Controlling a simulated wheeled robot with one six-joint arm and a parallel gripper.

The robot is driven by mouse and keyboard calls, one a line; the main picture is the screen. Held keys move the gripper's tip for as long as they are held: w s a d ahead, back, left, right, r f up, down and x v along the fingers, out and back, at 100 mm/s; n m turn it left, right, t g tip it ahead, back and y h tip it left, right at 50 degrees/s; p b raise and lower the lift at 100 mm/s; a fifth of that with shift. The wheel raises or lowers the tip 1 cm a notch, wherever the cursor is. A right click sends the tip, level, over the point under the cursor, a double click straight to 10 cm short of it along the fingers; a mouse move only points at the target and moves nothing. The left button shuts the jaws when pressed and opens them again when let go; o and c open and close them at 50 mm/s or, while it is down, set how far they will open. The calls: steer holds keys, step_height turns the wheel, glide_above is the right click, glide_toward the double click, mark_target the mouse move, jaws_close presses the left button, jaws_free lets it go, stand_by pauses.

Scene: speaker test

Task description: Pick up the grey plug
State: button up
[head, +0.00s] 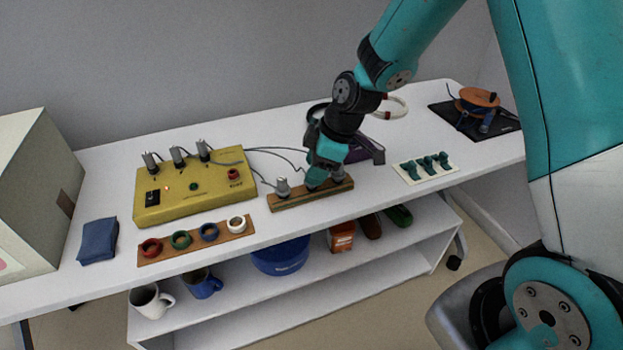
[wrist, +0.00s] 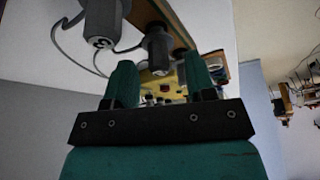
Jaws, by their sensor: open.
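My gripper (head: 319,182) is open and low over the right part of the strip, hiding what stands there. It also shows in the wrist view (wrist: 161,72).
A yellow box (head: 205,196) with several grey plugs and cables stands left of the strip. A holder with coloured rings (head: 195,240) lies in front of it. A white card with teal pieces (head: 425,167) lies right of the strip. A purple object (head: 365,150) stands close behind my gripper.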

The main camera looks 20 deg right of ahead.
steer(key=x, duration=0.3)
steer(key=shift+w+a+f, duration=0.15)
steer(key=shift+a+f, duration=0.05)
steer(key=shift+a, duration=0.05)
steer(key=shift+c, duration=0.2)
steer(key=c, duration=0.7)
steer(key=shift+r, duration=0.15)
steer(key=shift+c, duration=0.2)
step_height(320, 180, up, 20)
steer(key=p, duration=0.1)
steer(key=shift+p, duration=0.3)
step_height(320, 180, up, 4)
steer(key=p, duration=0.3)
